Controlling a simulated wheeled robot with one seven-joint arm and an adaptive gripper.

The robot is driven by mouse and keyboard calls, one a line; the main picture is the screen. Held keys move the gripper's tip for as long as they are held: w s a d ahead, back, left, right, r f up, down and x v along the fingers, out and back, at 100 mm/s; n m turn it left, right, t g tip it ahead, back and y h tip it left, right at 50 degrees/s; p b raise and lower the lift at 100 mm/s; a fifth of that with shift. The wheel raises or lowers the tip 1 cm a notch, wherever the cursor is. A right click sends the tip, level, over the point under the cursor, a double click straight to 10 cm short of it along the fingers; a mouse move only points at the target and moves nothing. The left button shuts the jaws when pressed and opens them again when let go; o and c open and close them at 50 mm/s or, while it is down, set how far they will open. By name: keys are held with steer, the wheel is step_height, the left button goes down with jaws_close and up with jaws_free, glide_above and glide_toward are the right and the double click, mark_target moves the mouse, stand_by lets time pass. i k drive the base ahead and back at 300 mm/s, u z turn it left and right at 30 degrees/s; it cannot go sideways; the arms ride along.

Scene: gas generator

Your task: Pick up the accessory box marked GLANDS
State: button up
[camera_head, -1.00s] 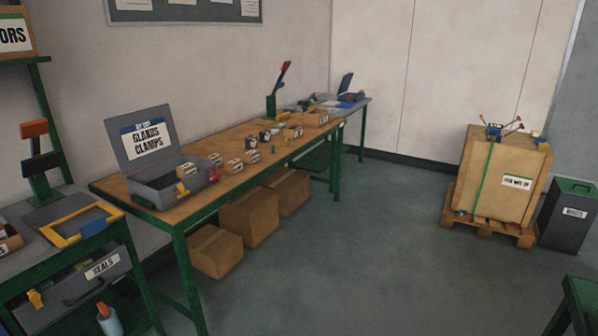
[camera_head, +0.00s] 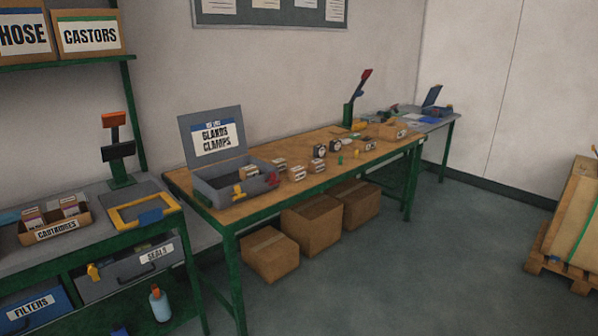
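An open grey case (camera_head: 222,187) stands at the left end of the wood-topped table (camera_head: 255,208). Its raised lid (camera_head: 186,140) carries a white label (camera_head: 215,139) that reads GLANDS CLAMPS. A small light box (camera_head: 279,164) shows at the case's right end; I cannot tell if it is inside or behind. More small labelled boxes stand to the right, one nearer (camera_head: 297,173) and one farther (camera_head: 317,166). Their print is too small to read, so I cannot tell which is marked GLANDS. My gripper is not in view.
A green-framed bench at left holds a CARTRIDGES box (camera_head: 54,222) and a yellow frame (camera_head: 116,217). Cardboard boxes (camera_head: 312,226) fill the space under the table. A crate on a pallet (camera_head: 570,230) stands at right. The floor (camera_head: 420,270) between is clear.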

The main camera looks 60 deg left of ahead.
mark_target(297, 174)
steer(key=u, duration=0.25)
steer(key=i, duration=1.6)
steer(key=u, duration=1.05)
steer(key=i, duration=1.15)
steer(key=u, duration=1.1)
